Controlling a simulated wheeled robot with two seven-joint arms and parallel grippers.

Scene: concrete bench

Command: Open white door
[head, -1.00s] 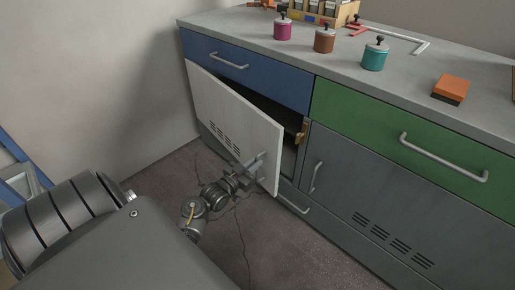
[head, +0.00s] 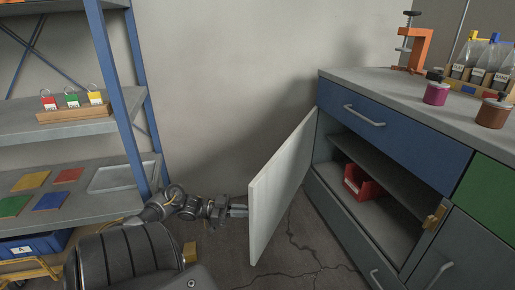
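The white door (head: 278,187) stands wide open on the left side of the bench cabinet, swung out from its hinge edge beneath the blue drawer (head: 385,128). My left gripper (head: 240,210) is beside the door's outer face, low near its free edge. The door's handle cannot be seen from here, and the fingertips are too small to tell whether they are open or shut, or touch the door. My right gripper is not in view.
The open cabinet shows a shelf (head: 385,165) and a red bin (head: 362,184) inside. A brass-coloured latch (head: 434,216) sits on the cabinet frame. A blue-posted shelving rack (head: 118,95) stands left, close to my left arm. Cracked floor (head: 300,262) is clear below the door.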

